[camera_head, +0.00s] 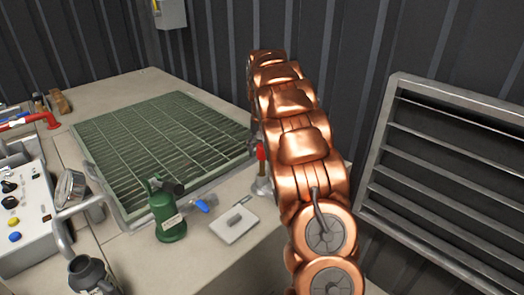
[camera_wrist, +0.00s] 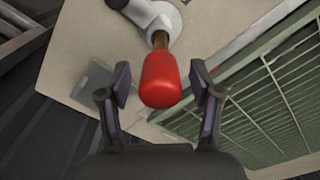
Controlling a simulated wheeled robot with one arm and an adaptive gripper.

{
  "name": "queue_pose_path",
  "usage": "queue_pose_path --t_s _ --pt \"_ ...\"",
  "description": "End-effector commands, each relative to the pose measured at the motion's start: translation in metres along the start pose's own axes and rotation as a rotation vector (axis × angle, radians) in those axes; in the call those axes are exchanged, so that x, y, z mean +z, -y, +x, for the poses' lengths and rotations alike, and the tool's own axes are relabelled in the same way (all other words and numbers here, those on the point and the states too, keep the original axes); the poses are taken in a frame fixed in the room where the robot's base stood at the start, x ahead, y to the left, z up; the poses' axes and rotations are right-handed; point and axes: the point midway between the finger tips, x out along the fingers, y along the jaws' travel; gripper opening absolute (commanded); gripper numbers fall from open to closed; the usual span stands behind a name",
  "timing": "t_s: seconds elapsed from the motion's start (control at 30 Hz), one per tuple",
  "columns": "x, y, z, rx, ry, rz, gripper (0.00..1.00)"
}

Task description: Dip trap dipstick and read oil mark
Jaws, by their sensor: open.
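A red, rounded handle (camera_wrist: 160,82) on a short brass-coloured stem (camera_wrist: 160,41) stands up from a pale grey fitting (camera_wrist: 165,14); I take it for the trap dipstick. In the head view the red handle (camera_head: 261,151) shows beside my copper arm, above the grey fitting (camera_head: 262,187) at the bench's right edge. My gripper (camera_wrist: 160,71) is open, with one dark finger on each side of the red handle and a visible gap on both sides. In the head view my gripper is mostly hidden by my arm. No oil mark is visible.
A green grating (camera_head: 160,150) covers the middle of the bench. A control box (camera_head: 25,215) and gauge (camera_head: 70,188) stand left. A louvred panel (camera_head: 450,170) is right.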

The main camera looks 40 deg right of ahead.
Motion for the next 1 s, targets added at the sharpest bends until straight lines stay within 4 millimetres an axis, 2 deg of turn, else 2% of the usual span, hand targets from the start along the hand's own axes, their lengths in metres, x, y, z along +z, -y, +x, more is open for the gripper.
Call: queue_pose_path --t_s 0.17,0.27,0.6,1.0 --pt "-0.001 0.0 -0.004 -0.001 -0.002 0.0 0.64" --pt "-0.002 0.001 -0.013 -0.001 -0.006 -0.001 0.64" --pt "-0.001 0.0 -0.063 -0.001 -0.006 0.0 0.64" --pt "-0.002 0.001 -0.106 -0.002 -0.006 -0.002 0.64"
